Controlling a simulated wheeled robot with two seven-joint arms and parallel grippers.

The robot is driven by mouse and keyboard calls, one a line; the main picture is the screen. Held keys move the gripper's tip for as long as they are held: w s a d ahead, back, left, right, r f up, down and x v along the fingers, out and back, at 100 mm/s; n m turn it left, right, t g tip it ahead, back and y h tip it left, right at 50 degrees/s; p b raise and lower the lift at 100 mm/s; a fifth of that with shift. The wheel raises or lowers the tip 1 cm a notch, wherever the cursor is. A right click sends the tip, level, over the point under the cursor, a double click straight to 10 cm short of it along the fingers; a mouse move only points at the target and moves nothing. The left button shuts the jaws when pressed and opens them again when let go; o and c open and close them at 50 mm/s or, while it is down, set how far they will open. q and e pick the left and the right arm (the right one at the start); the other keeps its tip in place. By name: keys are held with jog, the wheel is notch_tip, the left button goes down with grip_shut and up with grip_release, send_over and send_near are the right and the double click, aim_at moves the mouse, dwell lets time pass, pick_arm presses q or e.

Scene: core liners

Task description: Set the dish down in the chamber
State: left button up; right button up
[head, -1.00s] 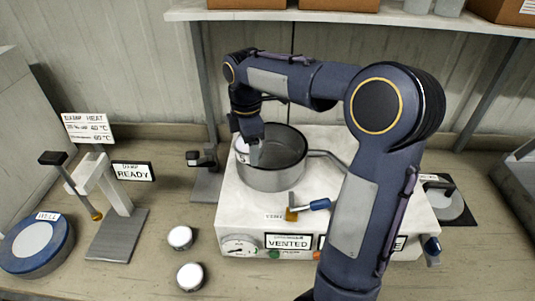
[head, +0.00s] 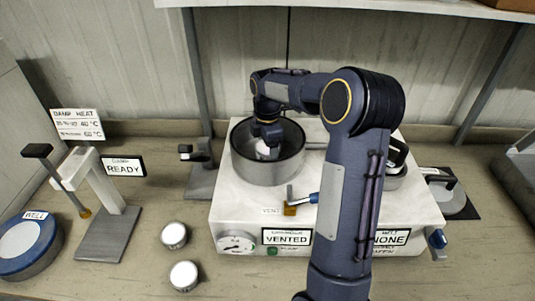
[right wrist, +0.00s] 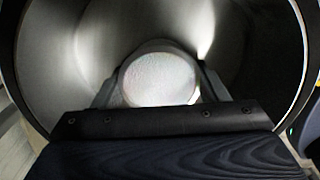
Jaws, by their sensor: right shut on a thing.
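The chamber (head: 268,172) is a round grey metal pot on top of a white machine, open at the top. My right gripper (head: 266,150) reaches down inside its rim. It is shut on a small white-topped dish (head: 263,149). In the right wrist view the round pale dish (right wrist: 158,80) sits between the two fingers, with the chamber's inner wall (right wrist: 60,60) around it. Whether the dish touches the chamber floor cannot be told. My left gripper is not in view.
Two white-topped dishes (head: 174,235) (head: 184,275) stand on the bench at the left front. A lever stand (head: 105,215) and a blue-rimmed round unit (head: 25,245) are further left. A sign on the machine reads VENTED (head: 287,237). A shelf (head: 350,8) runs above.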

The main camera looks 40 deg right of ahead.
jog(key=shift+r, duration=0.15)
jog(key=shift+f, duration=0.25)
jog(key=o, duration=1.1)
jog(key=shift+r, duration=0.1)
jog(key=shift+c, duration=0.2)
notch_tip(320, 180, up, 12)
jog(key=shift+r, duration=0.2)
